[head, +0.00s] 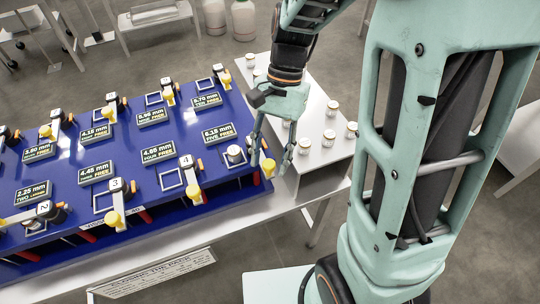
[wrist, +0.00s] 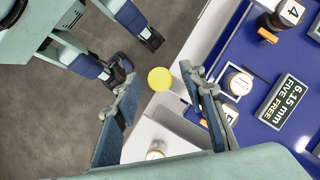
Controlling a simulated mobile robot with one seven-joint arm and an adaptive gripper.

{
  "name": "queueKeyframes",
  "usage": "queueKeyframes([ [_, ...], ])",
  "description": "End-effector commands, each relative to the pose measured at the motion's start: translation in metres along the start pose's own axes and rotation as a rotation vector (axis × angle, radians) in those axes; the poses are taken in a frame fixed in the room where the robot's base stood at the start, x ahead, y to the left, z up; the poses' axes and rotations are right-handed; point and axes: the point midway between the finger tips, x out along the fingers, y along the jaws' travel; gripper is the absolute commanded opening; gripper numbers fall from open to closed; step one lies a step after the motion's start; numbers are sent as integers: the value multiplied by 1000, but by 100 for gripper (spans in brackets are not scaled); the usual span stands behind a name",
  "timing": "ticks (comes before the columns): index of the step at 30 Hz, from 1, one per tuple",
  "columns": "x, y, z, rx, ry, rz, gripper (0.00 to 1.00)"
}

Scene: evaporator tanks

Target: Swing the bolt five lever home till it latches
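The bolt five lever ends in a round yellow knob (head: 268,167) at the right front corner of the blue board (head: 222,196). The plate "6.15 mm FIVE FREE" (head: 217,134) lies beside it; it also shows in the wrist view (wrist: 285,101). A small white-lidded jar (head: 235,154) sits in the square frame there. My gripper (head: 272,166) points down at this corner with its fingers apart. In the wrist view the yellow knob (wrist: 159,79) shows between the fingertips; I cannot tell whether either finger touches it. The lever's shaft and latch are mostly hidden by my gripper.
Lever four with its yellow knob (head: 194,194) stands close on the left. Several more levers and plates fill the board. A white stand (head: 318,168) with several small jars (head: 329,138) is just right of my gripper.

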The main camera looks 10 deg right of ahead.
Motion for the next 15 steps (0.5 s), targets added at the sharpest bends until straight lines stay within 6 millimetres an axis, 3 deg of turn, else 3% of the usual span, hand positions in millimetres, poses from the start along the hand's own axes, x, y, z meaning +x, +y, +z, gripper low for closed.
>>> queueKeyframes([
  [5,0,0,0,0,0,0,37],
  [15,0,0,0,0,0,0,0],
])
